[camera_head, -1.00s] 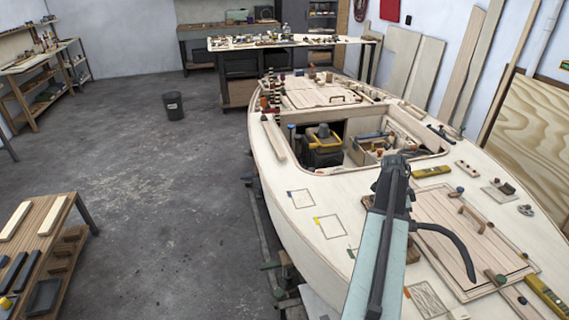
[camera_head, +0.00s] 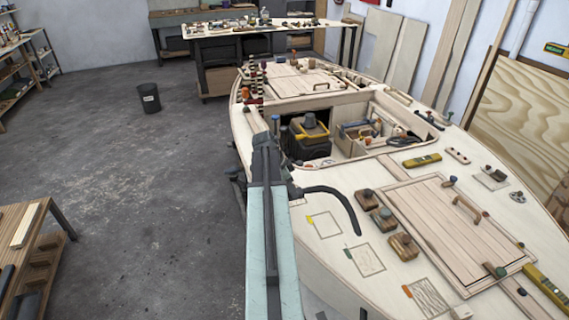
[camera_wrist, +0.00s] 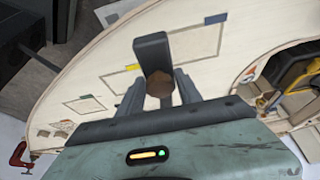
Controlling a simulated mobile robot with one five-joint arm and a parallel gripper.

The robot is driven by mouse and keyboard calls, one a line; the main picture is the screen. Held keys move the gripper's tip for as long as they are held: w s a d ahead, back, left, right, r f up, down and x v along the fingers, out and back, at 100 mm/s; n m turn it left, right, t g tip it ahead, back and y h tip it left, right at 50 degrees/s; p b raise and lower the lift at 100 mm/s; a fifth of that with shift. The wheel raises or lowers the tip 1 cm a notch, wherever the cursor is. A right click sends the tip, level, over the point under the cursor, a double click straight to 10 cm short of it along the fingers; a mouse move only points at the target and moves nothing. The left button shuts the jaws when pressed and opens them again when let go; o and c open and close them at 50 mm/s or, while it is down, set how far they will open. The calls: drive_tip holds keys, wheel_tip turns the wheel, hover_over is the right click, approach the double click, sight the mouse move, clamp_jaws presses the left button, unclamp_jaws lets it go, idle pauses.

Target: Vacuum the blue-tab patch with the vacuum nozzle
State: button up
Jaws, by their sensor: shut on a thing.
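The blue-tab patch (camera_wrist: 198,42) is a thin outlined rectangle on the pale deck, with its blue tab (camera_wrist: 215,18) at the top edge in the wrist view. In the head view my arm hides it. My gripper (camera_wrist: 157,88) is shut on the dark grey vacuum nozzle (camera_wrist: 152,54). The nozzle overlaps the patch's left end in the wrist view; I cannot tell whether it touches the deck. In the head view my gripper (camera_head: 265,148) is over the deck's left side, and the black hose (camera_head: 342,205) curves off to the right.
A yellow-tab patch (camera_head: 325,225), a green-tab patch (camera_head: 367,260) and an orange-tab patch (camera_head: 428,298) lie along the near deck. Several wooden blocks (camera_head: 381,219) stand beside the hatch (camera_head: 450,228). The open cockpit holds a yellow-and-black vacuum (camera_head: 309,138). A red clamp (camera_wrist: 19,156) grips the hull edge.

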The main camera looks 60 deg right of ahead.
drive_tip(key=w+d, duration=0.7)
drive_tip(key=d, duration=0.5)
drive_tip(key=shift+w+m, duration=0.25)
drive_tip(key=shift+m, duration=0.15)
drive_tip(key=shift+f, duration=0.15)
